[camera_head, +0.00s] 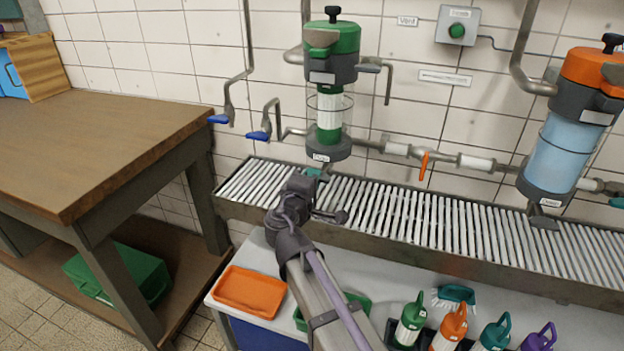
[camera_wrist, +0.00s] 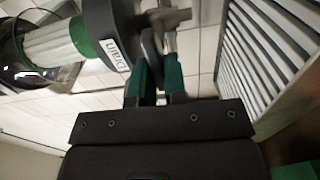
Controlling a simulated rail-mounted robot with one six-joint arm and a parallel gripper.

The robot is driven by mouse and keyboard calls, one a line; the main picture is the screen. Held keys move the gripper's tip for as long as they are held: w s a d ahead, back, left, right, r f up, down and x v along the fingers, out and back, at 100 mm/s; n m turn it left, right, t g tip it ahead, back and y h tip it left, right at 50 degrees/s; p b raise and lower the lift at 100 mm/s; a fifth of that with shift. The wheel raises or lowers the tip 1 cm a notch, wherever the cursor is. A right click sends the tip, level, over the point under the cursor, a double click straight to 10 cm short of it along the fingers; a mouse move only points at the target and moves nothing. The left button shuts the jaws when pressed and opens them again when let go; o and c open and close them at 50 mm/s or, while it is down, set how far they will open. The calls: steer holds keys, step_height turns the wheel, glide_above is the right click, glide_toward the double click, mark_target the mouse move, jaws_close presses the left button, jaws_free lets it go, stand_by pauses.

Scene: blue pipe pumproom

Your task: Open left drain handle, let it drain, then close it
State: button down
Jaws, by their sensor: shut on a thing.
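The left filter unit (camera_head: 330,100) has a green cap, a clear body with a green and white core, and a dark base with a drain label. It also shows tilted at the left of the wrist view (camera_wrist: 60,42). The grey left drain handle (camera_wrist: 152,44) sits beside the labelled base, between the green fingertips of my gripper (camera_wrist: 155,75). My gripper is shut on this handle. In the head view my gripper (camera_head: 315,173) is just under the base and hides the handle there. I cannot tell how far the handle is turned.
A slatted metal drain grate (camera_head: 420,212) runs beneath the units. An orange-capped unit (camera_head: 565,125) with blue contents hangs at the right. Blue-handled valves (camera_head: 258,135) and an orange valve lever (camera_head: 423,165) are on nearby pipes. A wooden bench (camera_head: 90,130) stands left. Several bottles stand below the grate.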

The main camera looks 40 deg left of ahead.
steer(key=c, duration=1.2)
jaws_free()
steer(key=shift+s, duration=0.1)
steer(key=v, duration=1)
steer(key=shift+s+d, duration=0.1)
steer(key=shift+s, duration=0.2)
